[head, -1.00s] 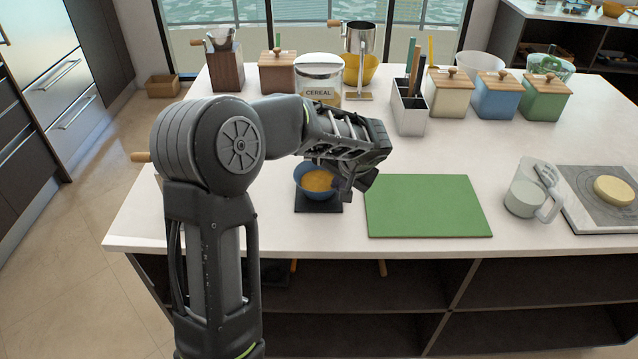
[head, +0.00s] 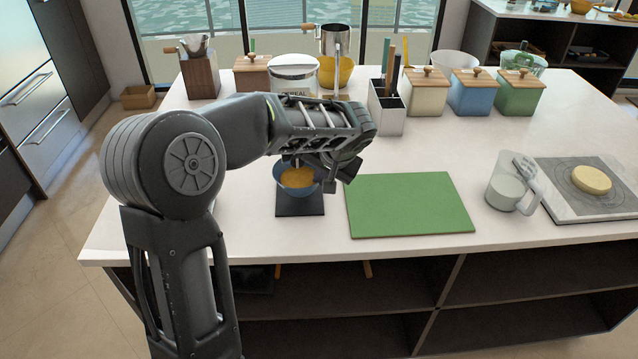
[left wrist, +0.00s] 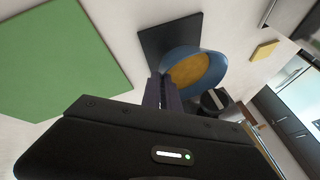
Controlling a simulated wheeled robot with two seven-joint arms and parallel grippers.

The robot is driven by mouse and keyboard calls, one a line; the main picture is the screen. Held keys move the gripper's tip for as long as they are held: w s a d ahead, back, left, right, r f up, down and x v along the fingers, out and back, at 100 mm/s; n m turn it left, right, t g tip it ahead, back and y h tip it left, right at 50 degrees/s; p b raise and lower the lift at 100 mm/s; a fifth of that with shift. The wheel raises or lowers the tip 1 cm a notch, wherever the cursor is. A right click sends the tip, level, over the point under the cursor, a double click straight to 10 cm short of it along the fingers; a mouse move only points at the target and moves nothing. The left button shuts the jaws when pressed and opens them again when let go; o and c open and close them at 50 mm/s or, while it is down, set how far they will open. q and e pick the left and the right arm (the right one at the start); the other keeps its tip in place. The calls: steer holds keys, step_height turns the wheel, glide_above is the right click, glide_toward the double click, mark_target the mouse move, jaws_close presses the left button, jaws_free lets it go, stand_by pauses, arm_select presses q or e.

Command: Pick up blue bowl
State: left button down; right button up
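The blue bowl (head: 281,177) with orange-yellow contents hangs a little above the dark square mat (head: 300,208) on the white counter. In the left wrist view the bowl (left wrist: 218,75) is beside the fingers, overlapping the dark mat (left wrist: 155,42). My left gripper (head: 328,180) reaches the bowl's right rim from above. In the wrist view its two fingers (left wrist: 163,92) are close together at the bowl's rim and appear shut on it. The fingertips are partly hidden by the rim. My right gripper is in neither view.
A green board (head: 408,205) lies right of the mat. A clear measuring jug (head: 505,190) and a scale-like plate (head: 580,190) are farther right. A cereal jar (head: 293,72), a utensil holder (head: 387,108) and lidded boxes (head: 473,92) line the back. Bare counter lies left of the mat.

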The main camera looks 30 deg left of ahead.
arm_select(q)
steer(key=s+d+b, duration=0.4)
steer(key=s+d, duration=0.5)
steer(key=d, duration=0.5)
steer(key=shift+s, duration=0.15)
